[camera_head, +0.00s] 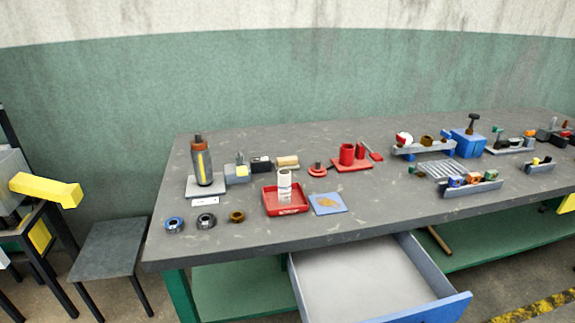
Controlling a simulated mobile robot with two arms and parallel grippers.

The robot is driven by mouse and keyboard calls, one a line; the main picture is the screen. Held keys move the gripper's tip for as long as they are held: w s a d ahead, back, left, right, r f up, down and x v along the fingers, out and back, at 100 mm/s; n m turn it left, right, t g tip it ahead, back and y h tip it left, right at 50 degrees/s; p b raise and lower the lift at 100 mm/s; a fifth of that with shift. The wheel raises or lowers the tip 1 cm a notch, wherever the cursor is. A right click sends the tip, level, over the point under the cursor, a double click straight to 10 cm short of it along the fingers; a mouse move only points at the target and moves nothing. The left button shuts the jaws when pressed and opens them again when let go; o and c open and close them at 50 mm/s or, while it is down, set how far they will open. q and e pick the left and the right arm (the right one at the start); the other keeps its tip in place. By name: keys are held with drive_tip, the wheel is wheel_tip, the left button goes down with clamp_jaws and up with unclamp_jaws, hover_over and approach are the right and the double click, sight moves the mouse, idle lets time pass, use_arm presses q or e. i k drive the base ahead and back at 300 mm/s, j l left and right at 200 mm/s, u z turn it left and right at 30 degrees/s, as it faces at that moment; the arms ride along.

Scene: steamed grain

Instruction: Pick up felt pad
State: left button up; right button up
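A flat tan oval piece (328,203), which looks like the felt pad, lies on a blue square mat (317,209) near the front of the workbench. It is too small to make out its texture. The mat lies just right of a red tray (287,211) with a white cylinder (284,184) standing in it. Neither of my grippers can be made out in this view, and nothing touches the tan piece.
The grey workbench (380,210) has an open drawer (360,275) jutting out below its front edge. A dark bottle (203,165) and several rings stand left. A red holder (347,154), blue box (467,143) and racks stand right. A grey stool (108,246) is on the left.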

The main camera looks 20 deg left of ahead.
sight(291, 163)
drive_tip(key=j, duration=0.45)
drive_tip(key=i+j, duration=0.15)
drive_tip(key=j, duration=0.8)
drive_tip(key=i, duration=0.05)
